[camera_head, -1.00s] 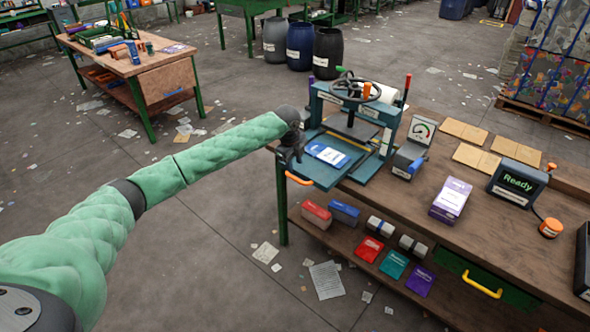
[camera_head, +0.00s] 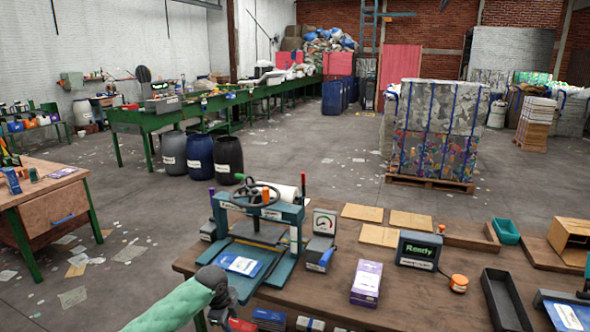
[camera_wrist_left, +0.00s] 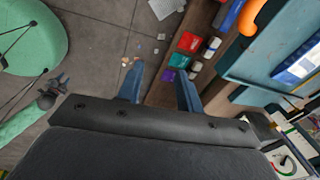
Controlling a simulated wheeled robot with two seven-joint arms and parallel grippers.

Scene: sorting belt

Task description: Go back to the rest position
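My left arm, in green padding, enters the head view at the bottom. Its dark wrist and gripper (camera_head: 217,296) are beside the front left corner of the press's platform. In the left wrist view, the two blue fingers of my left gripper (camera_wrist_left: 160,72) stand apart with nothing between them, with floor and the shelf beyond. At the left of that view, another green arm ends in a small dark gripper (camera_wrist_left: 58,86), which seems to be my right one. It is too small to tell whether it is open. It is not visible in the head view.
The press (camera_head: 262,212) stands at the bench's left end, with a blue-and-white pack (camera_head: 240,264) on its platform. A purple box (camera_head: 367,283), a "Ready" display (camera_head: 418,250) and a black tray (camera_head: 506,300) are farther right. Floor is open left of the bench.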

